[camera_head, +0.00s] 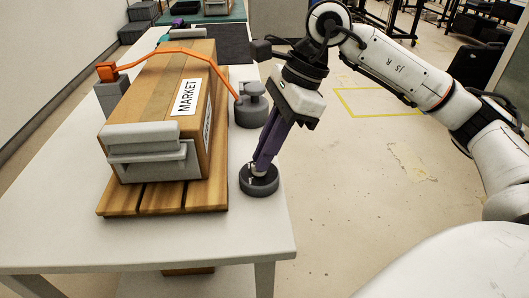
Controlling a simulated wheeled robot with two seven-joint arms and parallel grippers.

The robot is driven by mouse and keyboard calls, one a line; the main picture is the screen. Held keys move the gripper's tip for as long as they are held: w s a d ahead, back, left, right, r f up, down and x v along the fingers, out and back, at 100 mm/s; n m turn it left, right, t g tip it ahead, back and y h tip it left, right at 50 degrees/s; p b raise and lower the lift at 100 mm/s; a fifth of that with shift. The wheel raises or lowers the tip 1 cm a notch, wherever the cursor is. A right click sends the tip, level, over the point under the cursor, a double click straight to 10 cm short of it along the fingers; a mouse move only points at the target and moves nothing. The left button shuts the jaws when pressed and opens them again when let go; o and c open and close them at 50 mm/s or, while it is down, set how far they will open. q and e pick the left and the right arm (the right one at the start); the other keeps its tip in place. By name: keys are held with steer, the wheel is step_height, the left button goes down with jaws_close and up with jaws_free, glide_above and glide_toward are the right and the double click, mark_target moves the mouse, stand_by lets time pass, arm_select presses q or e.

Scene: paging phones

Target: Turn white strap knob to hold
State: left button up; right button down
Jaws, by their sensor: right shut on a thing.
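My right gripper (262,166) points down at the right edge of the white table. Its purple fingers are shut on a small pale knob (258,170), mostly hidden between the fingertips. The knob sits on a round dark grey base (259,182) on the table, beside the wooden pallet. An orange strap (176,51) arches over a wooden box, from a grey post at the left to a grey round device (250,109) behind my right gripper. I cannot read any marks for the knob's setting. My left gripper is not in view.
The wooden box (150,110) with a "MARKET" label stands on a slatted pallet (184,197). A light grey clamp-like part (152,150) covers the box's near end. The table's (62,190) left side is clear. Open floor lies to the right.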

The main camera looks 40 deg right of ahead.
steer(key=m, duration=0.2)
steer(key=m+t+h, duration=0.1)
steer(key=m, duration=0.1)
steer(key=shift+s+a+m+t+b, duration=0.15)
steer(key=shift+s+m+t+b, duration=0.05)
steer(key=shift+m+t+b, duration=0.1)
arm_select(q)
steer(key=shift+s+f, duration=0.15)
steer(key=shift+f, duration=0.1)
arm_select(e)
steer(key=m, duration=0.2)
steer(key=m+h, duration=0.1)
steer(key=m, duration=0.1)
steer(key=m+t+h, duration=0.1)
steer(key=shift+s+a+m, duration=0.15)
steer(key=shift+a+m, duration=0.1)
steer(key=shift+m, duration=0.45)
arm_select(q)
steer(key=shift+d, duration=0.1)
arm_select(e)
steer(key=c, duration=1.8)
jaws_free()
steer(key=shift+c, duration=0.2)
